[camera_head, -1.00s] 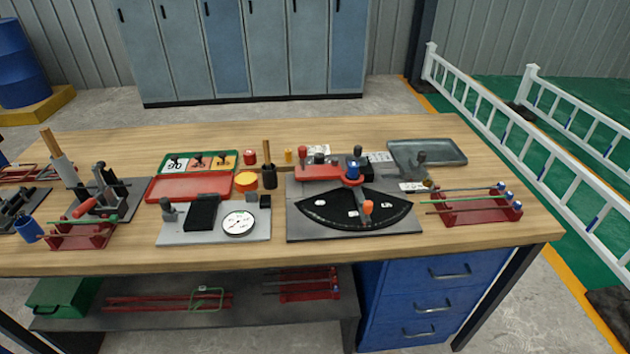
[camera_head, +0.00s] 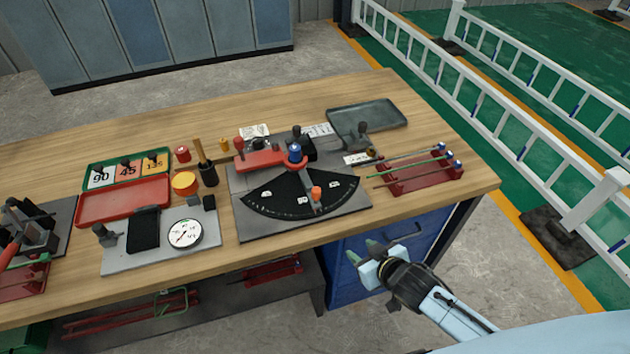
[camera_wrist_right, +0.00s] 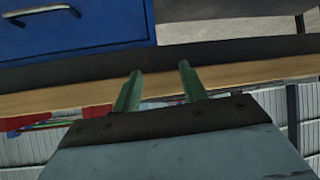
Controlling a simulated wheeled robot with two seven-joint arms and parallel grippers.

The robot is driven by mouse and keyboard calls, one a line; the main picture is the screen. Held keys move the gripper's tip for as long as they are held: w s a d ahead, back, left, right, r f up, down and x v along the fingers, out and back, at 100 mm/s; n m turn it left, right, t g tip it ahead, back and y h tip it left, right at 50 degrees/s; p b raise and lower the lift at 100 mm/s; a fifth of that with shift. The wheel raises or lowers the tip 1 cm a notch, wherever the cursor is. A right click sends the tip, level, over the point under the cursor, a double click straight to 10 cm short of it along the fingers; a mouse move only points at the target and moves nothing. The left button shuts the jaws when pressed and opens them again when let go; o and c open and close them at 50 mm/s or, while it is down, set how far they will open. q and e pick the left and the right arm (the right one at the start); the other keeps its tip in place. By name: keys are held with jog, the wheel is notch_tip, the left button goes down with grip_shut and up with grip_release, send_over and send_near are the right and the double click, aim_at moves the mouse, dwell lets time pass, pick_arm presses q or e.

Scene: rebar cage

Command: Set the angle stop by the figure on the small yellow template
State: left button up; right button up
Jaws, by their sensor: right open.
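The angle stop is a black fan-shaped scale (camera_head: 275,195) on a grey plate, with an arm ending in an orange knob (camera_head: 316,193) and a blue-topped pivot (camera_head: 295,153). The small yellow template (camera_head: 155,163) sits in the green case at the left, beside a white one (camera_head: 101,177) marked 90 and a red one (camera_head: 128,170) marked 45. The yellow one's figure seems to read 135. My right gripper (camera_head: 362,251) is open and empty, in front of the bench edge and below the top. Its green fingers (camera_wrist_right: 158,88) also show in the right wrist view. My left gripper is out of view.
A dial gauge (camera_head: 185,233) stands left of the scale. A red rack with rods (camera_head: 420,172) and a grey tray (camera_head: 367,116) are at the right. The blue drawer cabinet (camera_head: 345,270) is behind my right gripper. A white railing (camera_head: 480,95) runs beyond the bench.

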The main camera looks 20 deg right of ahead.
jog(key=t+y+p, duration=0.1)
jog(key=t+y, duration=0.1)
send_near(319, 193)
jog(key=s, duration=0.2)
jog(key=shift+n, duration=0.3)
jog(key=x, duration=1.3)
jog(key=shift+w+d+r+b, duration=0.2)
jog(key=shift+w+r+b, duration=0.1)
jog(key=shift+w+b, duration=0.1)
jog(key=shift+s, duration=0.1)
grip_shut()
